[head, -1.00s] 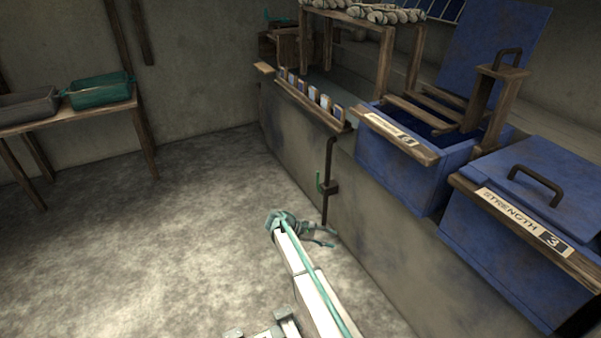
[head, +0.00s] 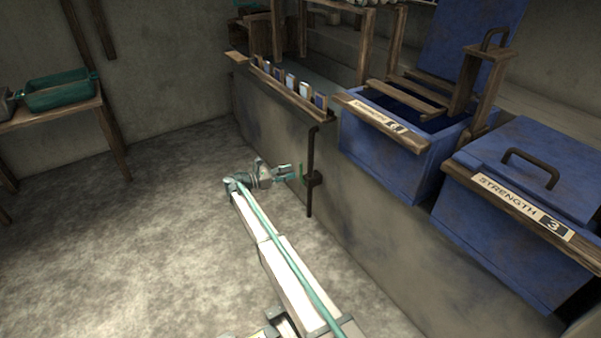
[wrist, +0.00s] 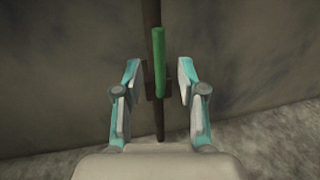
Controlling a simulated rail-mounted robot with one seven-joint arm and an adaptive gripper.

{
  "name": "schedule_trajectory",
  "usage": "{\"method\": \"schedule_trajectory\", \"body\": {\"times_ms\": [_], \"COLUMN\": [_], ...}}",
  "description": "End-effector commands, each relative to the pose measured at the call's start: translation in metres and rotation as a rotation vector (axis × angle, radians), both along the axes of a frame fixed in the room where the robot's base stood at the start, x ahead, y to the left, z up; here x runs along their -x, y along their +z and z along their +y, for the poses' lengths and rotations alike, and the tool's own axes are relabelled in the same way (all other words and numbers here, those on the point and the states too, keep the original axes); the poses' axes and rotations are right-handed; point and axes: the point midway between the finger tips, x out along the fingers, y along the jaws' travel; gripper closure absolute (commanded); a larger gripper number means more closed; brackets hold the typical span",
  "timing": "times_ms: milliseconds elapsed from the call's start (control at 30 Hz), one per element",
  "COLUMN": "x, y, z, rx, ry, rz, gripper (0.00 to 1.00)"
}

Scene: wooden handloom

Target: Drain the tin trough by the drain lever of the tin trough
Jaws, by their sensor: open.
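A green lever (head: 301,171) sticks up from a fitting on a dark upright pipe (head: 310,150) on the front of the grey wall. My gripper (head: 293,172) is open and empty, level with the lever and close to it, from the left. In the wrist view the green lever (wrist: 160,62) stands upright between my two open fingers (wrist: 159,80), with a gap on each side. Whether it is within the fingers' reach in depth I cannot tell.
A wooden rack with several sample cards (head: 290,85) runs along the wall top. To the right are an open blue vat (head: 385,165) and a lidded blue vat (head: 500,235) marked STRENGTH 3. A wooden table (head: 50,118) with a green tray (head: 60,92) stands left. The floor between is clear.

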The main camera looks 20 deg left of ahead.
Motion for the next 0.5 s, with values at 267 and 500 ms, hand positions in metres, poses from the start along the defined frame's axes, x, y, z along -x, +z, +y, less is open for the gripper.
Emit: {"method": "schedule_trajectory", "body": {"times_ms": [267,500], "x": [-0.03,-0.039], "y": [-0.002,0.0], "z": [-0.032,-0.042], "rx": [-0.001,-0.001], "ry": [-0.001,0.0], "rz": [-0.001,-0.001], "gripper": [0.6,0.6]}}
